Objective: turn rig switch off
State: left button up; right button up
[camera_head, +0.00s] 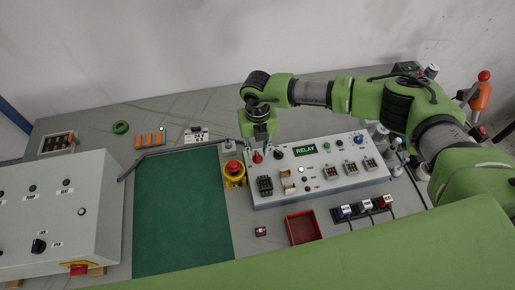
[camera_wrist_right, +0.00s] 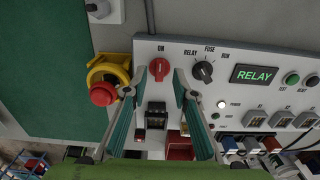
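The rig switch, a red rotary knob (camera_wrist_right: 160,68) under an "ON" label, sits at the upper left of the white rig panel (camera_wrist_right: 225,50). Its handle looks about upright in the wrist view. The red knob (camera_head: 257,157) also shows in the head view, just below my right gripper (camera_head: 260,136). In the wrist view my right gripper (camera_wrist_right: 156,84) is open, its fingertips apart on either side below the knob, with nothing between them. A green "RELAY" display (camera_wrist_right: 254,74) and a white power lamp (camera_wrist_right: 221,104) are lit. My left gripper is not in view.
A black selector knob (camera_wrist_right: 203,71) is close to the right fingertip. A red emergency stop (camera_wrist_right: 103,94) in a yellow collar is left of the panel. A red tray (camera_head: 303,228) lies in front. A green mat (camera_head: 180,215) and white control box (camera_head: 50,215) are further left.

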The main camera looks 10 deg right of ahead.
jog(key=shift+s+f, duration=0.1)
jog(key=shift+f, duration=0.75)
jog(key=shift+c, duration=0.4)
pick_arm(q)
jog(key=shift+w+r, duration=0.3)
pick_arm(e)
grip_shut()
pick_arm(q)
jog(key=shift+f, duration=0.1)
pick_arm(e)
jog(key=shift+f+n+b, duration=0.2)
jog(key=shift+n+b, duration=0.3)
jog(key=shift+b, duration=0.2)
jog(key=n+b, duration=1.4)
jog(key=b, duration=0.3)
pick_arm(q)
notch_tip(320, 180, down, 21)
jog(key=b, duration=0.2)
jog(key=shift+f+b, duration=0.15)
jog(key=shift+b, duration=0.25)
pick_arm(e)
jog(key=shift+r+n, duration=0.25)
jog(key=shift+n, duration=1.25)
